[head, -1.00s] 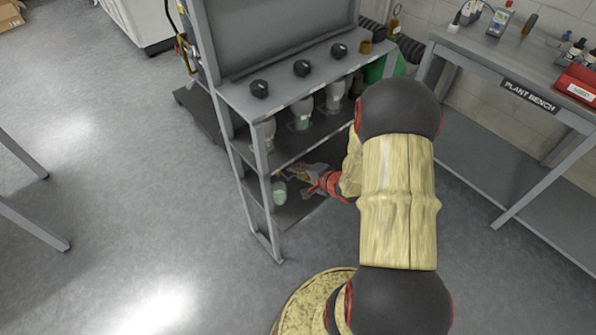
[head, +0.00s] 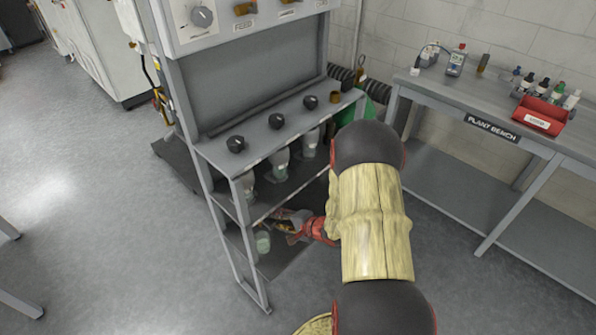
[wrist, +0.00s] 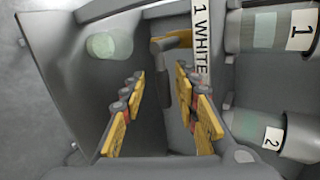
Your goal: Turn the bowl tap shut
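A tap with a brass-coloured body and a dark grey lever (wrist: 163,75) shows ahead in the wrist view, beside a "1 WHITE" label (wrist: 201,45). Its lever lies in the gap between my gripper's fingers (wrist: 160,80). The fingers are spread, with visible room on both sides of the lever; I cannot tell whether either touches it. In the head view my gripper (head: 291,222) reaches under the rack's middle shelf, near a pale green round thing (head: 263,242). The tap cannot be made out there. Housings marked 1 (wrist: 265,30) and 2 (wrist: 262,132) are on the right in the wrist view.
The grey rack (head: 245,205) has posts and shelf edges close around my gripper. Black knobs (head: 276,121) stand on its upper shelf, above the housings. The plant bench (head: 470,95) with bottles and a red box (head: 541,117) is at right. Floor at left is mostly clear.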

